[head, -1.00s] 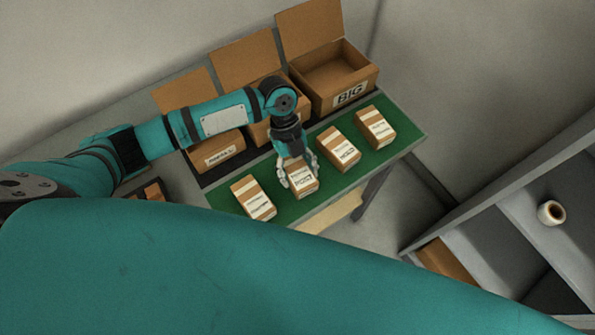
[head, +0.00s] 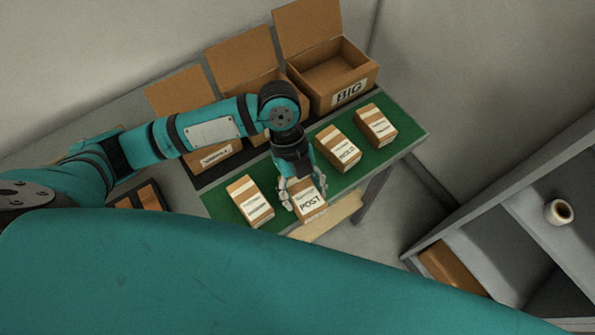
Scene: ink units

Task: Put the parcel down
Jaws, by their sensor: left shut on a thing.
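My left gripper (head: 303,190) reaches down over the front part of the green mat (head: 287,215). It is shut on a brown parcel (head: 309,205) with a white label that reads POST. The parcel overlaps the mat's front edge in the picture and looks raised, but the gap under it cannot be judged. The gripper's fingers hide part of its sides. My right gripper is not in view.
Parcels stand on the mat: one to the left (head: 250,201), two to the right (head: 339,148) (head: 376,126). Behind is a row of open boxes; the right one (head: 349,93) reads BIG. A grey shelf (head: 480,235) with a roll (head: 558,212) is at right.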

